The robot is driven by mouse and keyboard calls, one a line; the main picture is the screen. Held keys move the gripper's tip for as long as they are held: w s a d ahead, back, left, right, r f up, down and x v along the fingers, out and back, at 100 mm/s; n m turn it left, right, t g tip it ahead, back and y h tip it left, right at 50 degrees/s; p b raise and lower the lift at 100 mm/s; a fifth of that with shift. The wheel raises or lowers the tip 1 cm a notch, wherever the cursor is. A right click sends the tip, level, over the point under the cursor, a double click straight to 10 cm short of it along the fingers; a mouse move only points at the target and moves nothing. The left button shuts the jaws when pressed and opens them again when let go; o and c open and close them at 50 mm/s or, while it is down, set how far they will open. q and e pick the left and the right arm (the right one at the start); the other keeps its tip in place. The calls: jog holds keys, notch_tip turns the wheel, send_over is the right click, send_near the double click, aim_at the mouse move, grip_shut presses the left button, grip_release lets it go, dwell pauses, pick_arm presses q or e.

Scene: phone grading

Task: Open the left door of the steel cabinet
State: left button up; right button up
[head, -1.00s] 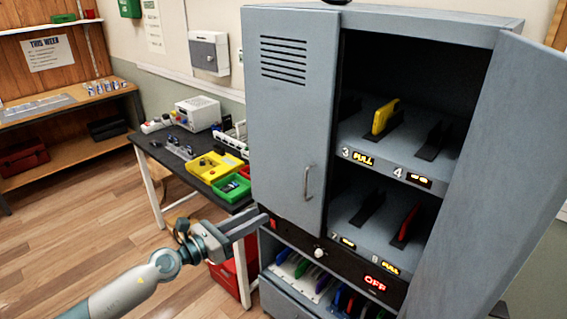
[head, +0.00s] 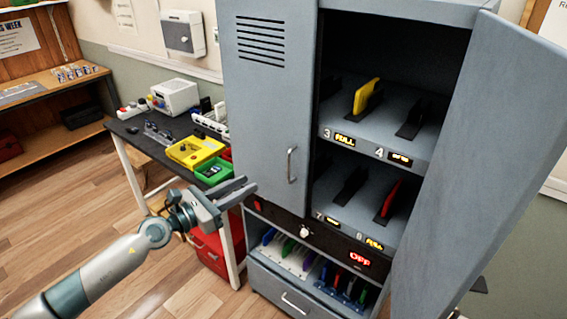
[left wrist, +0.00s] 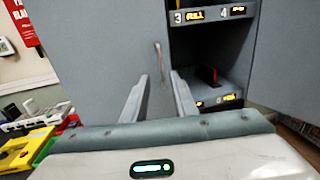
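The steel cabinet's left door (head: 262,110) is shut, a grey panel with vent slots near its top. Its upright bar handle (head: 291,165) sits low near the door's right edge. My left gripper (head: 245,188) is open and empty, left of the handle and a little lower, apart from it. In the left wrist view the handle (left wrist: 160,62) shows ahead, between and beyond the two spread fingers (left wrist: 160,95). The cabinet's right door (head: 480,150) stands wide open. My right gripper is not clearly seen.
Open shelves hold a yellow phone (head: 366,96) and a red phone (head: 390,198) in slots. A dark panel with a knob (head: 305,232) and a lower drawer (head: 290,290) lie below. A bench with yellow (head: 190,153) and green trays (head: 212,172) stands left of the cabinet.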

pick_arm(q)
jog(key=p+x, duration=0.1)
jog(key=x, duration=1.3)
jog(key=shift+w+d, duration=0.25)
jog(key=shift+c, duration=0.2)
grip_shut()
dwell(0.8)
